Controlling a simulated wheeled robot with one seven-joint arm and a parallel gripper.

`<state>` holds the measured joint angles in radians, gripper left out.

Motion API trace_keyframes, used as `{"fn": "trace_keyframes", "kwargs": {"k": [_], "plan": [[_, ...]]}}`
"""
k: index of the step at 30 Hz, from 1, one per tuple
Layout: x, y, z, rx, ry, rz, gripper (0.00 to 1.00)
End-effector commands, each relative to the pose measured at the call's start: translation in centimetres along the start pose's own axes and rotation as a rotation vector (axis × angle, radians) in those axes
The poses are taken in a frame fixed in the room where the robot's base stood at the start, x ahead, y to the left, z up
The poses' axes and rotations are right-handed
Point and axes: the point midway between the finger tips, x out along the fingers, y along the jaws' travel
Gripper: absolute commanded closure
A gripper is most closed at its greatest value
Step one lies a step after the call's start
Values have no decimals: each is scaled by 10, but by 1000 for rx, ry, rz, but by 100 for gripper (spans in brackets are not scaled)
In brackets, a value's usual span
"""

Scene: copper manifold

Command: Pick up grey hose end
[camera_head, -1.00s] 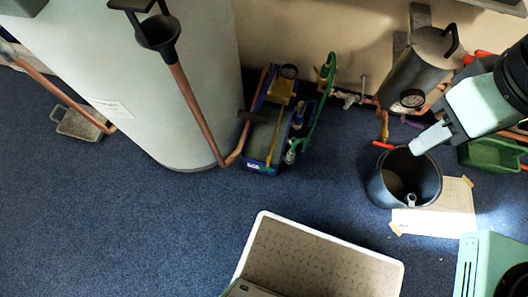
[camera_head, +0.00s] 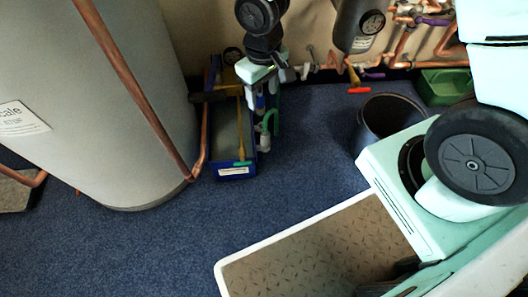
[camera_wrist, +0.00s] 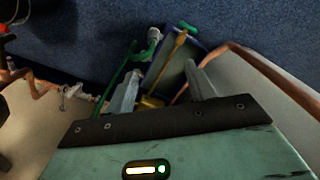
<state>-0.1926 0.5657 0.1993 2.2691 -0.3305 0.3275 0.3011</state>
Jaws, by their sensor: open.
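A grey hose end (camera_head: 264,143) sits on the green hose (camera_head: 272,122), just right of the blue tray (camera_head: 233,172) by the tank. In the wrist view the grey hose end (camera_wrist: 151,43) lies beyond my fingertips, slightly left of the middle, by the tray's edge. My gripper (camera_head: 262,98) points down above the hose and the tray's right side. In the wrist view my gripper (camera_wrist: 160,84) is open, with nothing between its fingers. The hose end is apart from both fingers. Part of the hose is hidden behind my gripper in the head view.
A yellow-handled tool (camera_head: 240,125) lies along the tray. A copper pipe (camera_head: 135,85) runs down the large grey tank (camera_head: 110,150) to the tray's left. Valves and copper pipework (camera_head: 310,68) line the wall. A dark bucket (camera_head: 385,115) stands right. Blue carpet in front is clear.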

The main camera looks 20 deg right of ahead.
Motion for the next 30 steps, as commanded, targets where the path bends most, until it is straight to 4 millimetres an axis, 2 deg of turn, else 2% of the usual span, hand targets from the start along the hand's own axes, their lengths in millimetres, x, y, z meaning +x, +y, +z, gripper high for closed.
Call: {"fn": "trace_keyframes", "kwargs": {"k": [1,3,11,21,25,30], "plan": [[29,7,-3,12,-5,0,46],[46,13,-6,23,-5,1,46],[84,20,-8,33,-6,2,46],[155,20,-8,33,-6,2,46],[173,20,-9,33,-5,2,46],[182,20,-9,33,-4,2,46]]}}
